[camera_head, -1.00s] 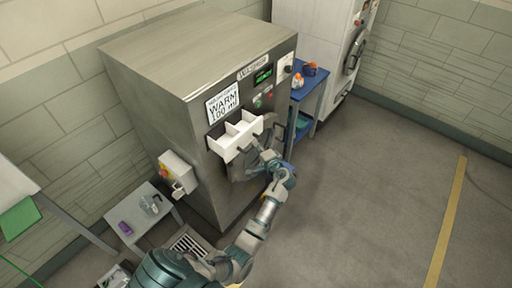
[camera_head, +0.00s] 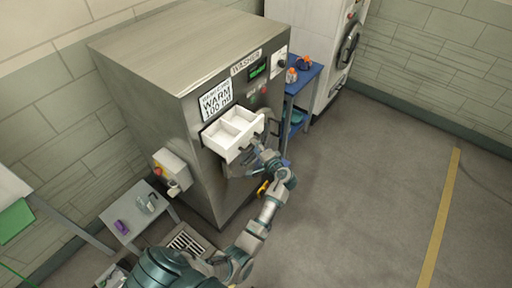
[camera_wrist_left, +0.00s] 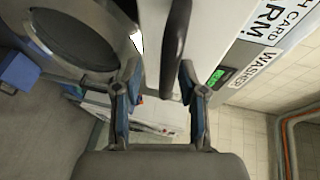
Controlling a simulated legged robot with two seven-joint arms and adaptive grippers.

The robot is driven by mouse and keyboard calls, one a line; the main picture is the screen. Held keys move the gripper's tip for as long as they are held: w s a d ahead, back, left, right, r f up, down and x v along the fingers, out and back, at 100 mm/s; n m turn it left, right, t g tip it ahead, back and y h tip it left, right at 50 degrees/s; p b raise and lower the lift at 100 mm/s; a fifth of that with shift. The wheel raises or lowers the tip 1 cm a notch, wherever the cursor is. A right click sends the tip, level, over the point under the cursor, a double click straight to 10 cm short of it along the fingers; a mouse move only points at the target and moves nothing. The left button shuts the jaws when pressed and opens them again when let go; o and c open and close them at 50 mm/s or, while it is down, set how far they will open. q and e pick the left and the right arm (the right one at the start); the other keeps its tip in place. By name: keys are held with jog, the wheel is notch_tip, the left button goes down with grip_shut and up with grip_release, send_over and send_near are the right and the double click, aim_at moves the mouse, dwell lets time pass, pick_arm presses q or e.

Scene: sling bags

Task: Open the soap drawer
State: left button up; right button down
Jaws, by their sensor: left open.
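The white soap drawer (camera_head: 236,128) stands pulled out from the front of the grey washer (camera_head: 160,60), with its divided compartments showing from above. My left gripper (camera_head: 261,148) is at the drawer's front, toward its right end. In the left wrist view my left gripper (camera_wrist_left: 160,78) is open, its two fingers apart. A dark bar-like handle (camera_wrist_left: 175,40) lies between and beyond the fingertips, in front of a pale panel. I cannot tell whether a finger touches it. My right gripper is not in view.
The round washer door (camera_head: 240,166) is below the drawer, partly behind my arm. A blue cart (camera_head: 302,78) with orange-capped bottles stands right of the washer. A small grey table (camera_head: 130,212) stands at left. Floor at right is clear.

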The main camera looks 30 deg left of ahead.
pick_arm(q)
jog(key=v, duration=1.1)
jog(key=shift+d+f, duration=0.15)
jog(key=shift+f, duration=0.05)
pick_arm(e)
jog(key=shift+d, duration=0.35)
pick_arm(q)
jog(key=shift+s+d, duration=0.1)
jog(key=shift+s, duration=0.05)
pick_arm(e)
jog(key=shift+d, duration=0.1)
